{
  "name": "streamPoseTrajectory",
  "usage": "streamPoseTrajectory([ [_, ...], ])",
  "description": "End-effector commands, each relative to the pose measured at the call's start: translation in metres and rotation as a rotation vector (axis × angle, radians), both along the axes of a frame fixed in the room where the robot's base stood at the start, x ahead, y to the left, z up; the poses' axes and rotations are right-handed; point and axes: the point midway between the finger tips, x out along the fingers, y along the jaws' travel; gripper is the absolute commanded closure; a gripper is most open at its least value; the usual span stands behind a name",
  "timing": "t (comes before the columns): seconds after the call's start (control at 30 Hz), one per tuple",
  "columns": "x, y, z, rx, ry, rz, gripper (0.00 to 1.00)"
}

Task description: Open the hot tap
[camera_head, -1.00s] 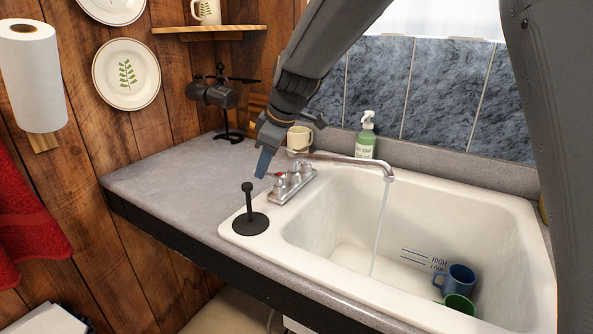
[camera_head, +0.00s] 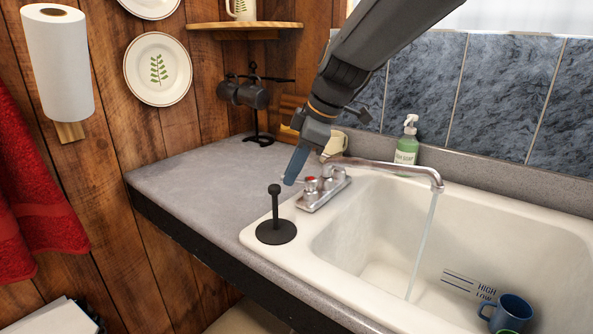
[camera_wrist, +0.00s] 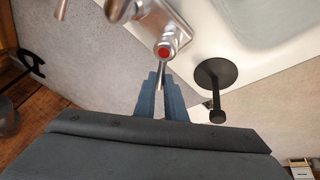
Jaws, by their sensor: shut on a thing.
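The hot tap (camera_head: 312,184), a chrome handle with a red cap, sits on the left end of the faucet base. In the wrist view, the hot tap (camera_wrist: 164,53) has a thin lever pointing toward my gripper. My gripper (camera_head: 290,180) reaches down at the left of the tap, beside the sink. Its blue fingers (camera_wrist: 160,95) are shut on the lever's end. The chrome spout (camera_head: 400,171) extends right over the white sink (camera_head: 345,250), and a stream of water (camera_head: 421,250) runs from it.
A black stand with a round base (camera_head: 276,231) stands close on the sink's front-left corner. Behind are a cream mug (camera_head: 337,142) and a green soap bottle (camera_head: 406,147). A blue mug (camera_head: 512,311) lies in the sink. The left counter (camera_head: 205,180) is mostly clear.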

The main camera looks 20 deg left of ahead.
Motion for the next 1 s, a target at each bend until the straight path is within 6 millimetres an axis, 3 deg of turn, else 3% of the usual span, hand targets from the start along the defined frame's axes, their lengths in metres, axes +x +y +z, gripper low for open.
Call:
streamPoseTrajectory([
  [0.03,0.0,0.001,0.001,0.001,-0.001,0.0,1.0],
  [0.07,0.0,0.001,0.001,0.001,-0.001,0.0,0.86],
  [0.17,0.0,0.0,0.001,0.001,0.0,-0.001,0.71],
  [0.57,0.001,-0.005,0.008,0.002,-0.001,-0.004,0.71],
  [1.0,-0.003,-0.031,0.065,0.002,-0.001,-0.004,0.71],
])
